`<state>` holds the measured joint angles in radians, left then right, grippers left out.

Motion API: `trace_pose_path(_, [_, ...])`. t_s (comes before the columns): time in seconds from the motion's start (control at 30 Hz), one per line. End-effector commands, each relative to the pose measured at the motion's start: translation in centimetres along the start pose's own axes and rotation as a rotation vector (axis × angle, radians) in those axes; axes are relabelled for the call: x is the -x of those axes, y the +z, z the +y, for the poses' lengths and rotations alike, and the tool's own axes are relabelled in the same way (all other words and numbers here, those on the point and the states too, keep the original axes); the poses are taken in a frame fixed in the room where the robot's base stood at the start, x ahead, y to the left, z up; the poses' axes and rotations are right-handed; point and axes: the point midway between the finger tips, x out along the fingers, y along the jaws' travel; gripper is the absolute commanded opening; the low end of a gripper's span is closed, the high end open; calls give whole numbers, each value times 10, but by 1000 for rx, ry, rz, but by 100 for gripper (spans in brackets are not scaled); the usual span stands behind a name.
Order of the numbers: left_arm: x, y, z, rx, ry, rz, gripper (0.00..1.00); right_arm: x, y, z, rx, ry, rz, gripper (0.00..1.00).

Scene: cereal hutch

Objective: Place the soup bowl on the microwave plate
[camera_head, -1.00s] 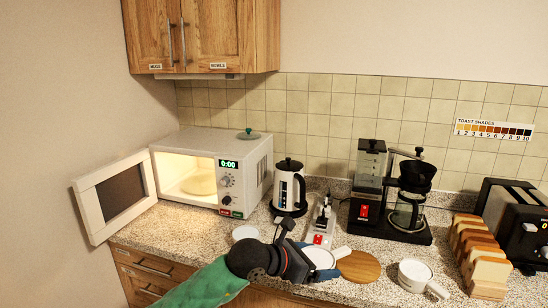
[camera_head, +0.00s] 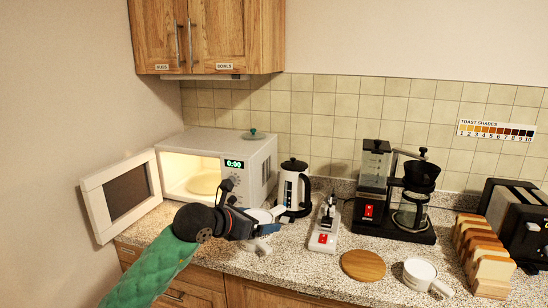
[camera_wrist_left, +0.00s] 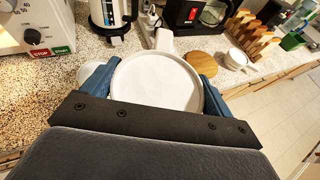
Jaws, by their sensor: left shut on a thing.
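The microwave (camera_head: 212,145) stands open with its light on, and its round plate (camera_head: 205,183) lies inside. My left gripper (camera_head: 268,222) is shut on a white handled bowl (camera_head: 262,214), in front of and to the right of the microwave. In the left wrist view the bowl (camera_wrist_left: 157,82) sits between the blue fingers, its handle pointing away from me. It looks roughly level, and its inside looks plain white. Fingers partly hide it in the head view. My right gripper is not in view.
The open microwave door (camera_head: 121,196) swings out left. A white dish (camera_head: 258,247) is partly hidden below my gripper. A kettle (camera_head: 293,188), a red-switched device (camera_head: 324,230), a coffee maker (camera_head: 395,200), a round board (camera_head: 363,265) and another white handled bowl (camera_head: 419,272) occupy the counter.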

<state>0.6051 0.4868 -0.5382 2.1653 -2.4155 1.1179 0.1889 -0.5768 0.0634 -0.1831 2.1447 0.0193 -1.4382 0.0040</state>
Motion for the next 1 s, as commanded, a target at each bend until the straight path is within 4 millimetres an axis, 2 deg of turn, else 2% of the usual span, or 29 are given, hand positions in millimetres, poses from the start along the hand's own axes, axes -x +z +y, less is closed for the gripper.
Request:
trace_pose_path(0.1, [13, -24, 27, 26, 57, 4, 50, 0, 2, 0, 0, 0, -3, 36])
trace_pose_path(0.2, [23, -44, 47, 44, 99, 3, 50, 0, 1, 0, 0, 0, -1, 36])
trace_pose_path(0.5, [47, -109, 83, 81, 190, 3, 50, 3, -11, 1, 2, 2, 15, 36])
trace_pose_path(0.77, [60, -170, 96, 101, 236, 3, 50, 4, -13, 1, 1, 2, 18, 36])
trace_pose_path(1.0, [63, -223, 87, 105, 248, 2, 50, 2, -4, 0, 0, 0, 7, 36])
